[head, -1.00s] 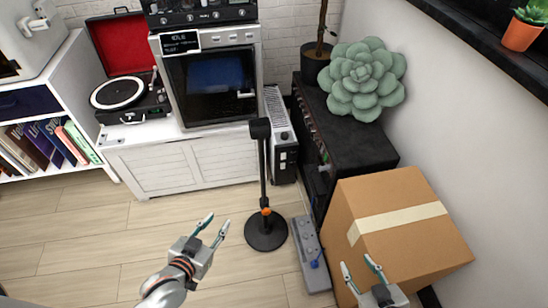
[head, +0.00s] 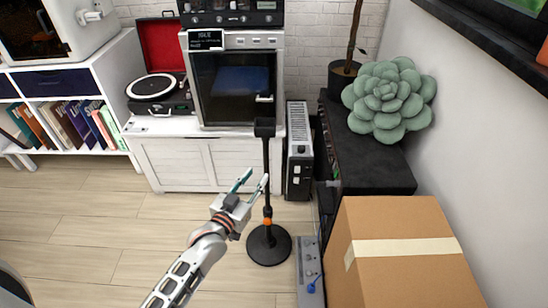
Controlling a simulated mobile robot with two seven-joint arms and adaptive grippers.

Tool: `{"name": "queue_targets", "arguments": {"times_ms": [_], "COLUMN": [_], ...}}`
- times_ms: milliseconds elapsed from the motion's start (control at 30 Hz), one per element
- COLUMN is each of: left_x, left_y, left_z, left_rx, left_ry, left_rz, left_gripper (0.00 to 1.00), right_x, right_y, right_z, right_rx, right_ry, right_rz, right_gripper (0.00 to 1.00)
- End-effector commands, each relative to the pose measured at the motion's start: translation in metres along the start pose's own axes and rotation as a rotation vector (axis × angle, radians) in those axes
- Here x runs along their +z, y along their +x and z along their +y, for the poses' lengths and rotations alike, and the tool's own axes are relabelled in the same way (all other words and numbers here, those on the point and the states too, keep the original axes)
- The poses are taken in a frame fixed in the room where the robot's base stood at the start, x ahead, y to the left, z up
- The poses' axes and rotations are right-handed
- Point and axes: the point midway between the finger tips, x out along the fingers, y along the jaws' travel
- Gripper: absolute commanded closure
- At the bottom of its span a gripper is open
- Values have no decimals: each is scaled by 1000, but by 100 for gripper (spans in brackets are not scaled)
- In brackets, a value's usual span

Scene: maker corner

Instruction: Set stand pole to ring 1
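The stand (head: 267,160) is a thin black upright pole with a dark block at its top, on a round black base (head: 269,246) on the floor. An orange band (head: 267,221) circles its lower part, just above the base. No ring numbers are readable. My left gripper (head: 254,182) is open and empty, its two teal-tipped fingers apart. It shows just left of the pole, at about mid-height, with one fingertip close to the pole in the picture. I cannot tell whether they touch. My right gripper is out of view.
A cardboard box (head: 402,275) and a grey pedal strip (head: 308,262) are to the right of the stand. A white cabinet (head: 210,162) and a grey heater (head: 299,150) stand behind it. The wooden floor at left is clear.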

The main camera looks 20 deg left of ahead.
Motion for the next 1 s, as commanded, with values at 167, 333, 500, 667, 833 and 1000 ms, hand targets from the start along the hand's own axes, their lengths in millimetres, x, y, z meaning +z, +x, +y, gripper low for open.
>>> {"name": "queue_targets", "arguments": {"times_ms": [167,333,500,667,833,1000], "left_x": [-4,-11,-12,-12,-13,-16], "left_y": [31,43,63,86,105,114], "left_z": [-10,-12,-13,-13,-14,-14], "left_rx": [-20,-25,-24,-24,-24,-24], "left_ry": [-24,-30,-29,-28,-28,-28], "left_rz": [52,69,69,66,66,68], "left_gripper": [70,70,70,70,70,70], "right_x": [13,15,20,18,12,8], "right_y": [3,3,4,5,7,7], "right_z": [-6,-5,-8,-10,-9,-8], "right_rx": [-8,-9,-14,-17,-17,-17], "right_ry": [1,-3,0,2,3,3], "right_rz": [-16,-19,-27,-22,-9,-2], "right_gripper": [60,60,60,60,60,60]}}
